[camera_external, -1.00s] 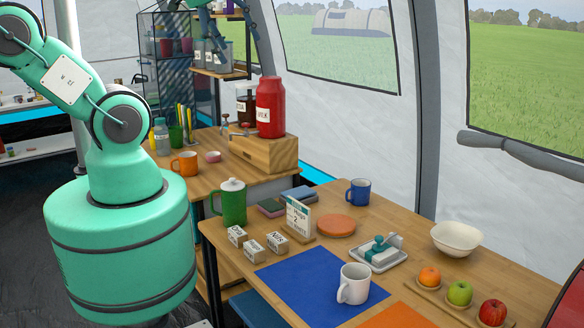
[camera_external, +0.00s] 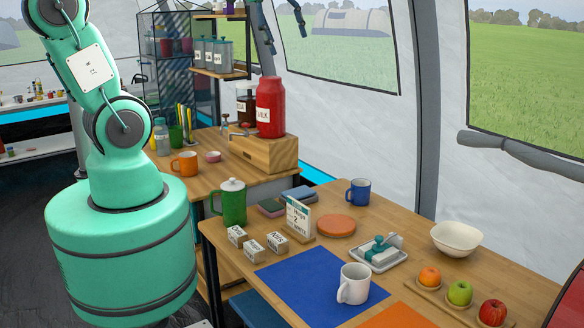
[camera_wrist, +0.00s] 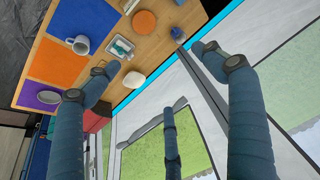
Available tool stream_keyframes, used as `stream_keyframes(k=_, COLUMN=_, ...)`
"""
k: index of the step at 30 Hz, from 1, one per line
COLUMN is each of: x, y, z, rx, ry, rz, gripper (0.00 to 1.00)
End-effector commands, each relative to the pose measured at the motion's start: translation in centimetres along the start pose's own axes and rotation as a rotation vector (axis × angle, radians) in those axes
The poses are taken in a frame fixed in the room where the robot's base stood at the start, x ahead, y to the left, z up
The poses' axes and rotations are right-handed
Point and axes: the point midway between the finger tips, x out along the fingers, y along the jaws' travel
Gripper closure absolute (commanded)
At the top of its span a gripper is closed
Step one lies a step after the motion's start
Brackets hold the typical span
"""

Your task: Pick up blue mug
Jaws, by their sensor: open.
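The blue mug (camera_external: 358,192) stands upright at the back edge of the wooden table, beside a round orange disc (camera_external: 336,225). In the wrist view the small blue mug (camera_wrist: 178,34) shows near the table edge, to the right of the orange disc. My gripper (camera_external: 286,38) is at the top edge of the external view, high above the table, with only its fingers showing.
A white mug (camera_external: 353,284) stands on the blue mat (camera_external: 290,285). A butter dish (camera_external: 379,254), a cream bowl (camera_external: 457,239) and fruit are to the right. A calendar (camera_external: 299,217) and a green lidded pot (camera_external: 230,203) are to the left. The tent wall (camera_external: 350,130) rises behind the table.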

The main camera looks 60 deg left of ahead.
Motion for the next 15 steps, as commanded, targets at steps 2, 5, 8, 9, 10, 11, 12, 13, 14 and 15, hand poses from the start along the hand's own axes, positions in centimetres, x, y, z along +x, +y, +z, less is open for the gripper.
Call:
stream_keyframes(k=2, x=1.5, y=-0.4, z=-1.7, rx=0.002, ry=-0.013, rz=-0.002, gripper=0.17)
stream_keyframes(k=5, x=3.2, y=-1.0, z=-3.7, rx=0.008, ry=-0.023, rz=-0.003, gripper=0.17)
stream_keyframes(k=8, x=5.0, y=-1.6, z=-5.7, rx=0.012, ry=-0.035, rz=-0.005, gripper=0.17)
stream_keyframes(k=9, x=5.8, y=-1.9, z=-6.4, rx=0.013, ry=-0.04, rz=-0.006, gripper=0.17)
stream_keyframes(k=10, x=6.4, y=-2.0, z=-6.9, rx=0.014, ry=-0.043, rz=-0.006, gripper=0.17)
stream_keyframes(k=11, x=7.0, y=-2.2, z=-7.5, rx=0.016, ry=-0.046, rz=-0.007, gripper=0.17)
stream_keyframes(k=12, x=7.8, y=-2.5, z=-8.2, rx=0.018, ry=-0.051, rz=-0.007, gripper=0.17)
stream_keyframes(k=13, x=8.5, y=-2.6, z=-8.8, rx=0.02, ry=-0.054, rz=-0.008, gripper=0.17)
stream_keyframes(k=14, x=9.2, y=-2.8, z=-9.3, rx=0.021, ry=-0.056, rz=-0.008, gripper=0.17)
stream_keyframes(k=15, x=10.1, y=-3.1, z=-10.0, rx=0.023, ry=-0.061, rz=-0.008, gripper=0.17)
